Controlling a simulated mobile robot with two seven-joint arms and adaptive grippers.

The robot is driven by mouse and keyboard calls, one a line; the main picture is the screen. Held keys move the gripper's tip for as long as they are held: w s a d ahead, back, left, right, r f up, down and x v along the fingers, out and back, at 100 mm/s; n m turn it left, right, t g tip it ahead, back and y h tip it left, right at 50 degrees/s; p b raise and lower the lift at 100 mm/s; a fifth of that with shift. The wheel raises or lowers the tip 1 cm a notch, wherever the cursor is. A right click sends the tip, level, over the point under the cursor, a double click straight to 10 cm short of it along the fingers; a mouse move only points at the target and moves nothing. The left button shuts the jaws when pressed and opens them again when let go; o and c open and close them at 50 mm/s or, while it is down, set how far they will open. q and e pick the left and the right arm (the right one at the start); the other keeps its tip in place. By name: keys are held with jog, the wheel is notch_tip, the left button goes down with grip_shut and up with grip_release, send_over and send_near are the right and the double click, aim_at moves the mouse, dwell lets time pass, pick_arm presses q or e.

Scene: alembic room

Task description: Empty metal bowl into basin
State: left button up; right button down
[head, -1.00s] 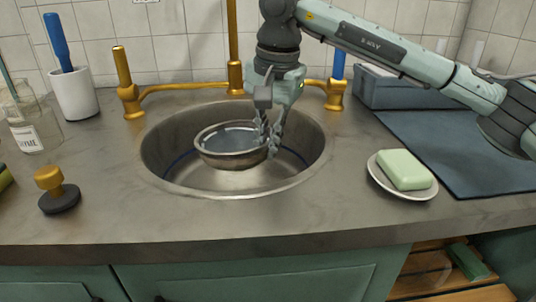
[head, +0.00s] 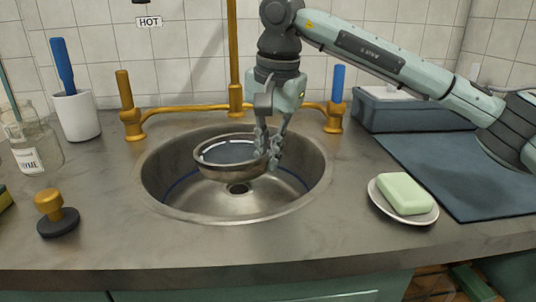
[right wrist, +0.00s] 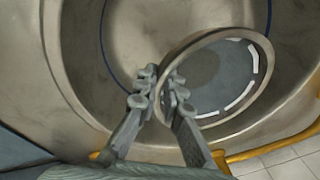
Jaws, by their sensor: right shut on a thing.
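The metal bowl (head: 222,170) is round and shallow, with greyish liquid showing inside. It is over the basin (head: 240,206), a round metal sink set in the counter, and looks roughly level. The drain hole (head: 237,188) shows below it. My right gripper (head: 268,158) is shut on the bowl's right rim. In the right wrist view the fingertips (right wrist: 162,95) pinch the rim of the bowl (right wrist: 215,75), with the basin wall (right wrist: 75,60) around it. My left gripper is not in view.
Brass tap pipework (head: 190,110) runs behind the basin, with a tall spout (head: 233,60). A soap dish (head: 425,215) with green soap (head: 404,193) stands right. A black-based brass stopper (head: 57,220), a glass jar (head: 35,150) and a white cup (head: 76,117) stand left.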

jog(key=shift+r, duration=0.25)
notch_tip(320, 180, up, 7)
jog(key=d+p, duration=0.2)
jog(key=p, duration=0.2)
jog(key=shift+s+d+f, duration=0.2)
jog(key=shift+s+d, duration=0.05)
jog(key=shift+s, duration=0.15)
jog(key=shift+s+d+f+h+p, duration=0.15)
jog(key=shift+d+h+p, duration=1)
jog(key=shift+d+h, duration=0.6)
